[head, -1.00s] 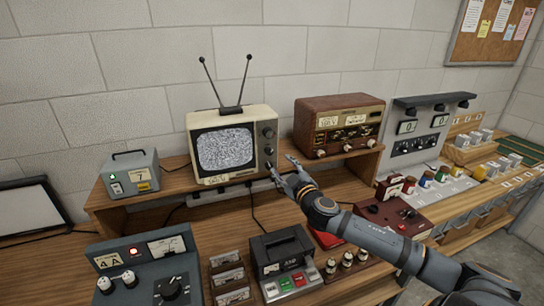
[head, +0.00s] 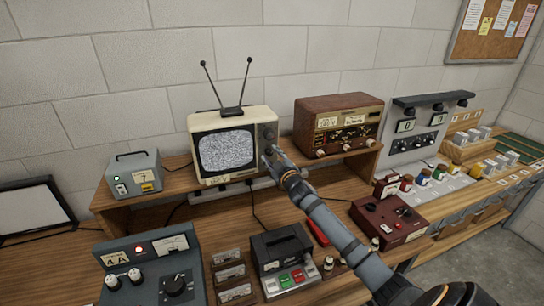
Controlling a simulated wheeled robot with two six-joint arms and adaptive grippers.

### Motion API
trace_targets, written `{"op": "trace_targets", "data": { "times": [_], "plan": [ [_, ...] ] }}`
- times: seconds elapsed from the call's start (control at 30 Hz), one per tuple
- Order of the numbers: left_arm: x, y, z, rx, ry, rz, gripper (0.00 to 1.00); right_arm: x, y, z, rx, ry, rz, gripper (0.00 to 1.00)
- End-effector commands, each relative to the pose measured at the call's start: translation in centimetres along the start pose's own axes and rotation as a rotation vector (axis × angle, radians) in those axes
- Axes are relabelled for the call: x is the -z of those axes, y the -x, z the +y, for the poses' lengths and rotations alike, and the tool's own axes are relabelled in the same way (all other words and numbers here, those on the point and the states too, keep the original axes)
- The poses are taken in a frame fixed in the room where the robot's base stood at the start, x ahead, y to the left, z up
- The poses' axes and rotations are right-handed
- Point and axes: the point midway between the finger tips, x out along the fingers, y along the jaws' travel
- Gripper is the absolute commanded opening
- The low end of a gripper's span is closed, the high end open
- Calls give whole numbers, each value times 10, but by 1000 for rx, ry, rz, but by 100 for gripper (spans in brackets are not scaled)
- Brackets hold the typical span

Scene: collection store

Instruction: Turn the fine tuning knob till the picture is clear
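A cream television (head: 233,119) with a rabbit-ear antenna stands on the wooden shelf. Its screen (head: 228,150) shows grey static, with no clear picture. An upper dark knob (head: 268,132) shows on the right side of its front panel. My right gripper (head: 270,156) is at the lower part of that panel and hides the lower knobs. I cannot tell whether its fingers touch or hold a knob, or how far apart they are. My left gripper is out of view.
A brown radio (head: 340,108) stands right of the television, and a small grey box (head: 134,173) stands to its left. A dark grey console (head: 150,265), a black box with buttons (head: 281,250) and a red box (head: 389,219) crowd the bench below.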

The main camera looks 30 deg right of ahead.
Motion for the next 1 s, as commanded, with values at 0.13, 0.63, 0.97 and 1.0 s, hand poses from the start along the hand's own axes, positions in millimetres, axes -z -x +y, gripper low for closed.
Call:
{"op": "trace_targets", "data": {
  "times": [0.13,0.63,0.97,1.0],
  "plan": [
    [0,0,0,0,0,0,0,0,0,0,0,0,0,14],
    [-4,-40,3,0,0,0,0,-4,0,-3,-12,-296,15,0],
    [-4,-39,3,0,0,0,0,-1,0,0,-12,-350,13,0],
    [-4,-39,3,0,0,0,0,-1,0,0,-12,-350,13,26]
  ]
}}
